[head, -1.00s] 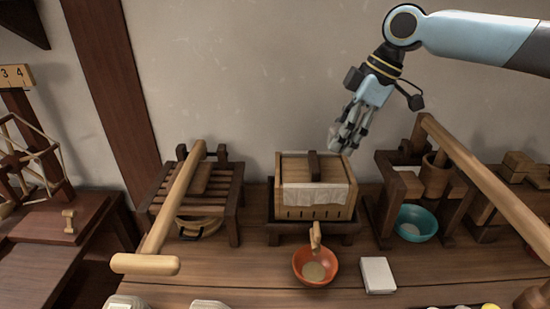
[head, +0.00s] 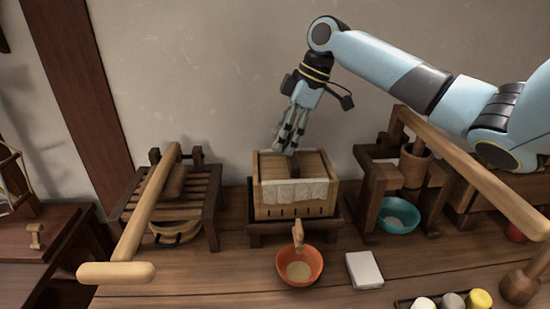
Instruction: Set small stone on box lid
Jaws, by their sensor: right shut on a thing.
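The wooden box (head: 290,212) stands in a dark frame at the middle of the bench, with a pale cloth over its front edge. My right gripper (head: 285,150) points down just above the back of the lid, near that block. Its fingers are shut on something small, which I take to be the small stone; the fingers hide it. I cannot tell whether it touches the lid. My left gripper is out of view.
A slatted wooden press with a long beam (head: 150,200) stands left. At right, another press has a long slanting beam (head: 470,170) and a teal bowl (head: 398,214). An orange bowl (head: 299,266) and a white block (head: 364,270) lie in front of the box.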

